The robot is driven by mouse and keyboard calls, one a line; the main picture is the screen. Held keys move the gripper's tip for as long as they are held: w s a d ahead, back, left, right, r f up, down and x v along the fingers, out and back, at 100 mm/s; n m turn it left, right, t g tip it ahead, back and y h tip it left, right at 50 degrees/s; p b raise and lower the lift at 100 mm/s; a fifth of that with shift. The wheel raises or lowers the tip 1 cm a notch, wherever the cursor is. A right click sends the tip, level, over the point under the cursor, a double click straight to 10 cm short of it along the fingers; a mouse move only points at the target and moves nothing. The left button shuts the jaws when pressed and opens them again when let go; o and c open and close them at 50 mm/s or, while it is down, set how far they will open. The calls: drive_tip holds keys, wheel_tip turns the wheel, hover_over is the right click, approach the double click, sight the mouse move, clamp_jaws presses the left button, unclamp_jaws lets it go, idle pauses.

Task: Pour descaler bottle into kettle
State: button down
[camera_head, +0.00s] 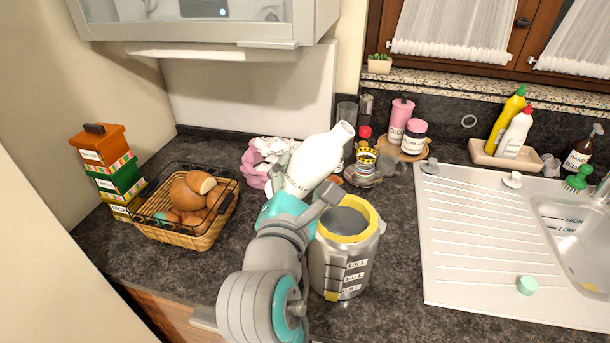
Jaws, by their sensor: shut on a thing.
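A white bottle (312,162), probably the descaler, is in my gripper (300,203). It leans to the right with its neck and mouth at the upper right, open end up. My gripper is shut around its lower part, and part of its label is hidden. The kettle (338,270) is a silver, upright vessel with a yellow rim and an open top, standing on the dark counter just right of my gripper. Dark level marks show on its front. The inside shows only in part, and its contents cannot be told. My arm covers the kettle's left side.
A wicker basket of bread (195,232) and stacked boxes (110,168) stand left. A pink-white cloth (265,160), jars (412,137) and small items sit behind the bottle. The white drainboard (480,230) lies right, with a mint cap (527,285) on it.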

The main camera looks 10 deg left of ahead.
idle(0.3)
drive_tip(key=shift+a+f+m, duration=0.15)
drive_tip(key=shift+a+m, duration=0.35)
drive_tip(key=shift+m, duration=0.2)
drive_tip(key=shift+a+f+m, duration=0.15)
drive_tip(key=shift+a+m, duration=0.05)
drive_tip(key=shift+m, duration=0.2)
drive_tip(key=shift+a+m, duration=0.15)
drive_tip(key=shift+m, duration=0.15)
drive_tip(key=shift+a+f+m, duration=0.35)
drive_tip(key=shift+m, duration=0.35)
